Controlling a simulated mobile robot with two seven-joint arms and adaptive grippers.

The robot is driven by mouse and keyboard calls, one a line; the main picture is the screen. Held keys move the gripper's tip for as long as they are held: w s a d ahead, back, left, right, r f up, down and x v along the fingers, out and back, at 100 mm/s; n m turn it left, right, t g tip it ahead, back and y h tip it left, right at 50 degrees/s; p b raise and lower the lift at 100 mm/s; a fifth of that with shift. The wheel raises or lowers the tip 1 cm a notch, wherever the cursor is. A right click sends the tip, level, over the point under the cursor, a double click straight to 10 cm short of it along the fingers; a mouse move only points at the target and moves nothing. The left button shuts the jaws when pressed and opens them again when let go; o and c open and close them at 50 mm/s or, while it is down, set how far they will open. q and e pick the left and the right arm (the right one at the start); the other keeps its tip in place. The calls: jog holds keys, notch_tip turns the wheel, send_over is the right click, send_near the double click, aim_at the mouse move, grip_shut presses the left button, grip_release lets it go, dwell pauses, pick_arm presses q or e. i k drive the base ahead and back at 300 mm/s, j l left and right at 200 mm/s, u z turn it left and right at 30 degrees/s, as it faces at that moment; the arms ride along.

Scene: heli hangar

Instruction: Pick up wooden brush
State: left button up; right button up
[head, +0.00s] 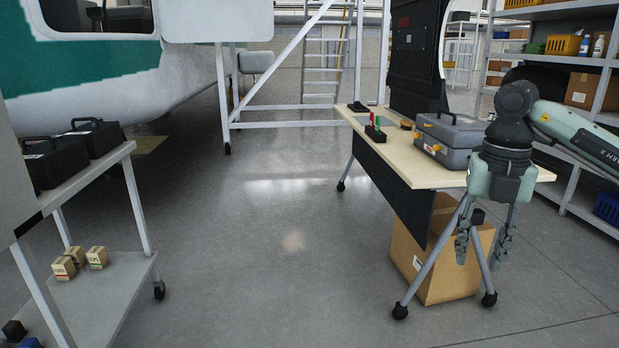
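My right gripper (482,250) hangs fingers down at the table's near right corner, in front of the toolbox in the picture. Its two fingers are spread and nothing is between them. It is well apart from the brown object. My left gripper is not in view.
The grey toolbox (450,141) stands on the table. The holder (375,134) has red and green handled tools. A cardboard box (440,262) sits under the table. A cart (110,285) stands left, shelves (592,62) right. The floor (270,220) between is clear.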

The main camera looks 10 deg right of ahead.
aim_at(408, 125)
jog(key=i, duration=3.4)
jog(key=i+z, duration=0.25)
jog(key=i, duration=0.2)
jog(key=i+j+z, duration=0.25)
jog(key=i, duration=0.2)
jog(key=i+j+z, duration=0.15)
jog(key=i+z, duration=0.15)
jog(key=i, duration=0.2)
jog(key=i+j+z, duration=0.1)
jog(key=i+z, duration=0.3)
jog(key=i+j+z, duration=0.2)
jog(key=z, duration=0.15)
jog(key=i+j+z, duration=0.4)
jog(key=k+l, duration=0.05)
jog(key=l, duration=0.05)
